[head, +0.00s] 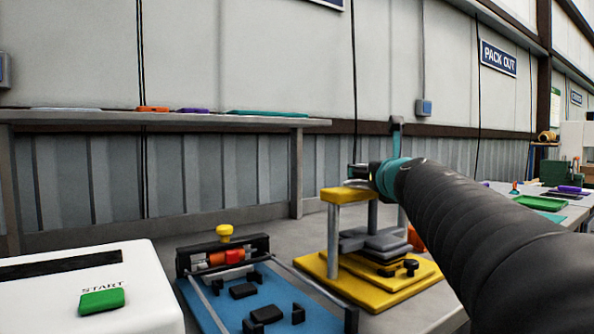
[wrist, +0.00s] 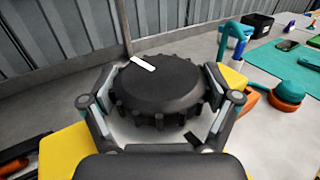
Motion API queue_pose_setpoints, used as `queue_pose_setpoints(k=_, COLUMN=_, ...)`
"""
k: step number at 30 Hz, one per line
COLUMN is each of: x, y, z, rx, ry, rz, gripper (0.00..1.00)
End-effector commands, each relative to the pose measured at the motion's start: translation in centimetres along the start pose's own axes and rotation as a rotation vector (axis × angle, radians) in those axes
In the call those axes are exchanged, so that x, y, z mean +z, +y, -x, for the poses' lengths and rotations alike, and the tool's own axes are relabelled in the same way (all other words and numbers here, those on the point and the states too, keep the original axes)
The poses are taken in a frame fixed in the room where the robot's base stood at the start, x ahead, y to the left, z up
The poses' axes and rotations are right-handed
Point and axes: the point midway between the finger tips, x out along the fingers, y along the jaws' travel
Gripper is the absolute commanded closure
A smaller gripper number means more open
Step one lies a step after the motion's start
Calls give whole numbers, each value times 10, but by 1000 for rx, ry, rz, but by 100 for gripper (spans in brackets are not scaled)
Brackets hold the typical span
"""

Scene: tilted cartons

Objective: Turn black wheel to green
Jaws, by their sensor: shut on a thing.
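The black wheel (wrist: 160,88) is a ribbed round knob seen from above in the wrist view. A white mark (wrist: 143,62) lies at its far edge, slightly left of the middle. My gripper (wrist: 162,105) is shut on the wheel, one finger at its left side and one at its right. In the head view my gripper (head: 362,184) is at the top of the yellow press frame (head: 346,196), and my arm hides most of the wheel there. A pale surface and a small black mark (wrist: 193,140) show below the wheel. I see no green mark beside it.
A blue fixture (head: 245,300) with a yellow knob stands left of the press. A white box (head: 80,300) with a green START button is at front left. A teal mat (wrist: 283,65) and an orange-and-teal object (wrist: 288,95) lie right of the wheel.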

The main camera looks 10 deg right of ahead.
Motion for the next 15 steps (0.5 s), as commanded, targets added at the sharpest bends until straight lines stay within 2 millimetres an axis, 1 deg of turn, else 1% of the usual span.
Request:
queue_pose_setpoints(k=4, x=1, y=0, z=0, rx=-1, ry=-2, rz=0, gripper=47)
queue_pose_setpoints(k=5, x=1, y=0, z=0, rx=-1, ry=-2, rz=0, gripper=5)
queue_pose_setpoints(k=6, x=1, y=0, z=0, rx=-1, ry=-2, rz=0, gripper=0)
queue_pose_setpoints(k=15, x=0, y=0, z=0, rx=0, ry=-1, rz=0, gripper=0)
